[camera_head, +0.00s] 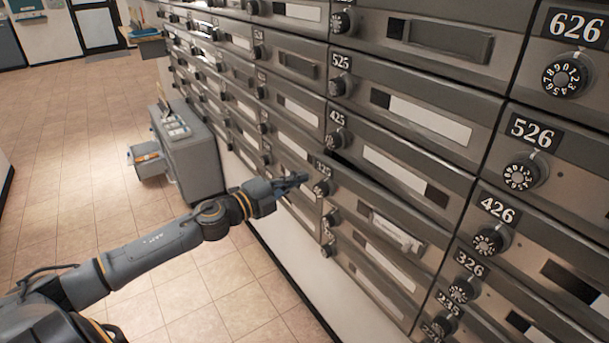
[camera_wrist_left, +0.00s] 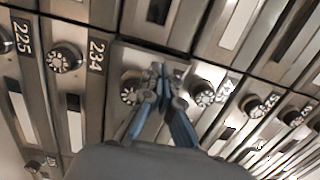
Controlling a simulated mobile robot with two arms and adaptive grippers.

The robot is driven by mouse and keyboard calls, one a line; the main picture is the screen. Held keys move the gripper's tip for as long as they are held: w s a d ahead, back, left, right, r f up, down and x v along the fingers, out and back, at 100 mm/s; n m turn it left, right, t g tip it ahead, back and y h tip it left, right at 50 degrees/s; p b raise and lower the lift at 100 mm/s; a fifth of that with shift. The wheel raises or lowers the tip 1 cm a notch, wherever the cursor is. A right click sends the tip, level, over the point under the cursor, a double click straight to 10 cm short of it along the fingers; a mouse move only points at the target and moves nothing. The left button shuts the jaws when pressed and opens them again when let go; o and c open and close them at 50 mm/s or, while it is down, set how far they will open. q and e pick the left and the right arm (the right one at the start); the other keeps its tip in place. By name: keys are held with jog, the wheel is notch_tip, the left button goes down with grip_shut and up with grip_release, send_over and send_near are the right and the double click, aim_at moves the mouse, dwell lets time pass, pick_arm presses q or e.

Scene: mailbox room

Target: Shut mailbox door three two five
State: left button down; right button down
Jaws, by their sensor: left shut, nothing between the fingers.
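Mailbox door 325 (camera_head: 383,198) is a grey metal panel below door 425, with a round black dial (camera_head: 321,188) at its left end. A dark gap shows along its top edge, so it looks slightly ajar. My left gripper (camera_head: 303,178) is shut and empty, just left of this dial and the 325 label. In the left wrist view the shut fingertips (camera_wrist_left: 162,70) are in front of a raised door panel (camera_wrist_left: 148,56), beside its dial (camera_wrist_left: 130,90). I cannot tell whether they touch it. The fingers hide that door's number there. My right gripper is not in view.
Rows of closed-looking mailboxes surround the door, with 425 (camera_head: 415,140) above and 426 (camera_head: 540,238) to the right. Their dials stick out. A grey cabinet (camera_head: 195,160) with an open drawer stands at left. The tiled floor (camera_head: 75,180) is clear.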

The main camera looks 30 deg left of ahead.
pick_arm(q)
jog(key=shift+x, duration=0.8)
jog(key=shift+w+d, duration=0.15)
jog(key=shift+w, duration=0.25)
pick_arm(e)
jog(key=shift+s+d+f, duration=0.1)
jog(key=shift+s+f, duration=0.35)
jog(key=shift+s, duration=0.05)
